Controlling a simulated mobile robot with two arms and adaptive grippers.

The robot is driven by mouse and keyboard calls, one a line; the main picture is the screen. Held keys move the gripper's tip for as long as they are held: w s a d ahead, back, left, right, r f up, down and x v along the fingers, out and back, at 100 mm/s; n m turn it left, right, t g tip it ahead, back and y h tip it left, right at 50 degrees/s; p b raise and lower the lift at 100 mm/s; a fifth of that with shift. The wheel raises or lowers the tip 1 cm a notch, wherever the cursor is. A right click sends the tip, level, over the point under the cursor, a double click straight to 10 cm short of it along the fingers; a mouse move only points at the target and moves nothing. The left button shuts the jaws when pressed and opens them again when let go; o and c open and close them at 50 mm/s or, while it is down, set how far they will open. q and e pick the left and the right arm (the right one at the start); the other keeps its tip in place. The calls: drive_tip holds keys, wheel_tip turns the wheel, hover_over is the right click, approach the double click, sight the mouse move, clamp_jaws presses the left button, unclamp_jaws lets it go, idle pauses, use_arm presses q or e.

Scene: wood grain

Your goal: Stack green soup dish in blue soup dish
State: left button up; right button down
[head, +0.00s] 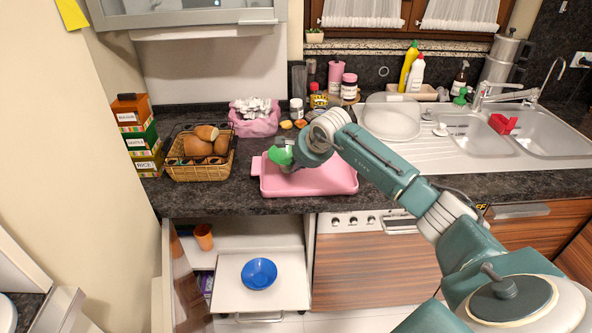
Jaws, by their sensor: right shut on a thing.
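The green soup dish (277,156) is tilted above the left part of the pink tray on the counter. My right gripper (287,160) is shut on the green dish; its fingers are partly hidden by the wrist. The blue soup dish (259,273) stands upright on the white pulled-out shelf (232,295) in the open lower cabinet, below and to the left of the gripper. It looks empty. My left gripper is not in view.
The pink tray (335,181) lies near the counter's front edge. A bread basket (180,171) stands left of it. An orange cup (203,236) sits inside the cabinet. The open cabinet door (187,290) stands left of the shelf. The shelf around the blue dish is clear.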

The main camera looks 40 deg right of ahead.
wheel_tip(320, 180, down, 2)
drive_tip(key=shift+f, duration=0.1)
drive_tip(key=shift+f, duration=0.1)
drive_tip(key=c, duration=1.9)
unclamp_jaws()
